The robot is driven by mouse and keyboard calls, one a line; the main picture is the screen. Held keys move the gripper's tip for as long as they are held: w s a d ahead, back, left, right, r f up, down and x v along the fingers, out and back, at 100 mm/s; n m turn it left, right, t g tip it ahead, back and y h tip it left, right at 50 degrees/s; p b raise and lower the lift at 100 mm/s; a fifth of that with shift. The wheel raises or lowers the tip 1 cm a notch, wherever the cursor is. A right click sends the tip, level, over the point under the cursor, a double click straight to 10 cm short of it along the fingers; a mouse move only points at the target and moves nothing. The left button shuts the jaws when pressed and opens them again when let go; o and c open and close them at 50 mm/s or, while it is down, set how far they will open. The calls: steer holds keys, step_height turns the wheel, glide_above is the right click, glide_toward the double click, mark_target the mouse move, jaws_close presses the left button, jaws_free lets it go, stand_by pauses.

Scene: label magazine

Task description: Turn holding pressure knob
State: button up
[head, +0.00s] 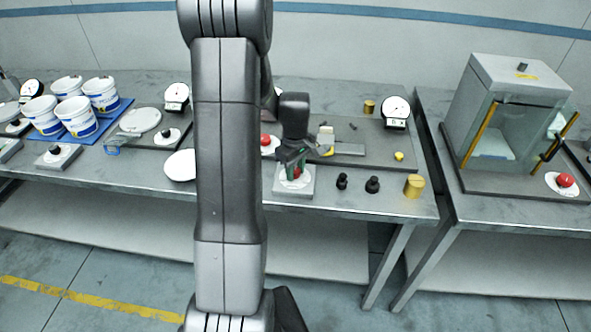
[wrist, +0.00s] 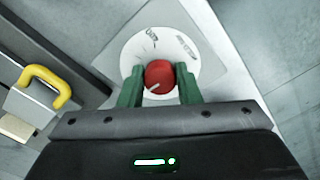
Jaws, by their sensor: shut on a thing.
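The holding pressure knob (wrist: 158,76) is red with a pale pointer line. It sits at the centre of a round white dial (wrist: 190,48) with dark markings. The dial is on a grey box (head: 293,190) at the front edge of the table. My gripper (wrist: 158,88) has green fingers, one on each side of the knob, and is shut on it. In the head view my gripper (head: 291,165) comes down onto the box from above and hides most of the knob.
Two black knobs (head: 372,185) and a brass cylinder (head: 413,186) stand right of the box. A pressure gauge (head: 396,112) stands behind. A yellow handle (wrist: 48,84) is left in the wrist view. White buckets (head: 78,117) stand far left. A glass-fronted cabinet (head: 520,80) is right.

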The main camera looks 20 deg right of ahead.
mark_target(295, 171)
steer(key=shift+f+m+b, duration=0.15)
steer(key=shift+m+b, duration=0.45)
steer(key=shift+m, duration=0.3)
steer(key=shift+r+m+b, duration=0.2)
steer(key=shift+m+b, duration=0.3)
steer(key=shift+m, duration=0.8)
steer(key=o, duration=1)
steer(key=shift+c, duration=0.2)
steer(key=shift+r, duration=0.1)
step_height(295, 171, up, 14)
steer(key=b, duration=0.1)
steer(key=shift+f, duration=0.2)
steer(key=shift+f, duration=0.1)
